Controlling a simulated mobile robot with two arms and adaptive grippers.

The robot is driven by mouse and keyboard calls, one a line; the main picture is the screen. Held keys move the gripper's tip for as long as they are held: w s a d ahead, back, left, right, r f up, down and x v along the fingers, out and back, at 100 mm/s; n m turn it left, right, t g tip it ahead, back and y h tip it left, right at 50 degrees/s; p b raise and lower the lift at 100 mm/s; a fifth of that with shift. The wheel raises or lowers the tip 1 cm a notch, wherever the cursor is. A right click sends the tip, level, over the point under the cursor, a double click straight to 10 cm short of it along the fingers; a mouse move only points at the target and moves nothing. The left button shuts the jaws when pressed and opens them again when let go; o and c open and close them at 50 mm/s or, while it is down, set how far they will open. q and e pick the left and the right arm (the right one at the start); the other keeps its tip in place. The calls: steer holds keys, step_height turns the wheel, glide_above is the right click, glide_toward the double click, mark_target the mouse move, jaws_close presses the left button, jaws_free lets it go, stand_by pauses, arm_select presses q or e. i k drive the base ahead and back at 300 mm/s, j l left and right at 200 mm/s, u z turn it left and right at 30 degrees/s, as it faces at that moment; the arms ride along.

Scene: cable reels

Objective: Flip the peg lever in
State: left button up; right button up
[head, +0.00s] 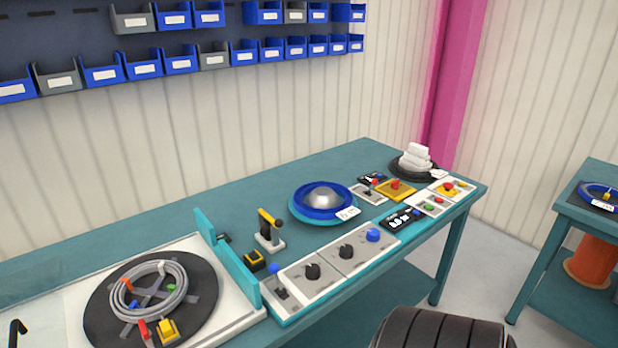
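A black disc (97,301) lies on a white plate at the left end of the bench, with a grey cable coil (178,284) on it. A yellow lever-like piece (167,329) sits at the disc's near edge, beside a red one (144,328). Neither gripper is in view.
The teal bench (330,170) also carries a yellow-and-black upright device (268,228), a knob panel (335,262), a blue dish (322,200) and several switch boxes. A teal upright plate (228,262) borders the disc's right side. A dark ribbed object (440,330) stands in front.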

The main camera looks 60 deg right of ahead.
mark_target(273, 268)
steer(key=z, duration=1.6)
steer(key=i+l+u, duration=0.35)
steer(key=i+l, duration=0.15)
steer(key=l, duration=0.1)
